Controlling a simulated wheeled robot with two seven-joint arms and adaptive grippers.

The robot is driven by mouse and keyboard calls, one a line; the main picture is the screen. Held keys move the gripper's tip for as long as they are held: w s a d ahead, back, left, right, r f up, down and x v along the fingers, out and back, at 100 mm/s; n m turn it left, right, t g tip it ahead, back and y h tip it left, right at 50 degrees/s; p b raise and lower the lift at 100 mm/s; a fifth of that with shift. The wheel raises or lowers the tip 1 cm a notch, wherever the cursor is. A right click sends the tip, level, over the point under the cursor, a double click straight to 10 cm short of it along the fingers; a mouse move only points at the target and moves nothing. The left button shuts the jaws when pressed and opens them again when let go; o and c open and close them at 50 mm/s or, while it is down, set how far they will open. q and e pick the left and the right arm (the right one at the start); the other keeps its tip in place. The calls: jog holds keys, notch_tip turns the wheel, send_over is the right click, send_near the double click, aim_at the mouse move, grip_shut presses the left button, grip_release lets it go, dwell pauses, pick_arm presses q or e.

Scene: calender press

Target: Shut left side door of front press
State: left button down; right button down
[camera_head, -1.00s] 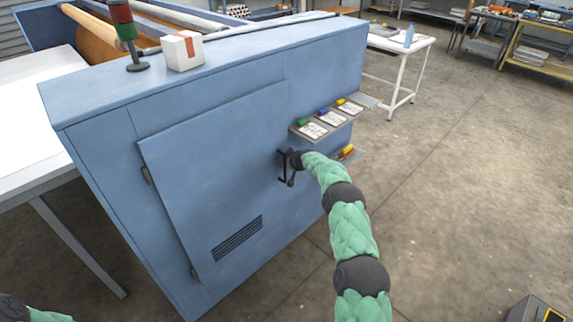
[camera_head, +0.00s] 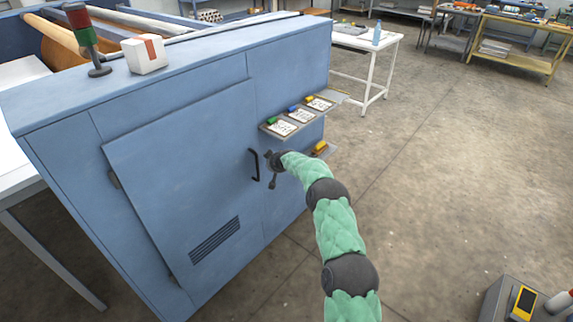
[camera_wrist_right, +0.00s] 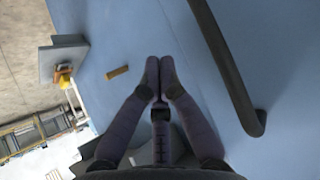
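The blue front press (camera_head: 60,170) fills the left and middle of the head view. Its side door (camera_head: 180,165) is a blue panel with hinges on its left edge and a black bar handle (camera_head: 254,165) near its right edge. My left gripper is out of view.
A white box (camera_head: 144,54) and a signal light (camera_head: 84,40) stand on top. A grey case (camera_head: 510,305) is at the lower right. The floor to the right is open.

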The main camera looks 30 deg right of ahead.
jog(key=s+d+r+p, duration=0.1)
jog(key=s+r, duration=0.5)
jog(key=shift+s+d, duration=0.2)
jog(key=shift+d, duration=0.2)
jog(key=s+a+f+g+y, duration=0.2)
jog(key=s+a+f, duration=0.6)
jog(key=a+f, duration=0.3)
jog(key=s+a+f+g+y, duration=0.1)
jog(key=s+a+f+g, duration=0.1)
jog(key=s+a+f, duration=0.9)
jog(key=s+a+f+g+y, duration=0.1)
jog(key=s+a+g, duration=0.1)
jog(key=s+a, duration=0.7)
jog(key=s+a+m+g+y, duration=0.1)
jog(key=s+a+g, duration=0.2)
jog(key=s+a, duration=0.7)
jog(key=s, duration=0.7)
jog(key=shift+f, duration=0.35)
jog(key=shift+a, duration=0.1)
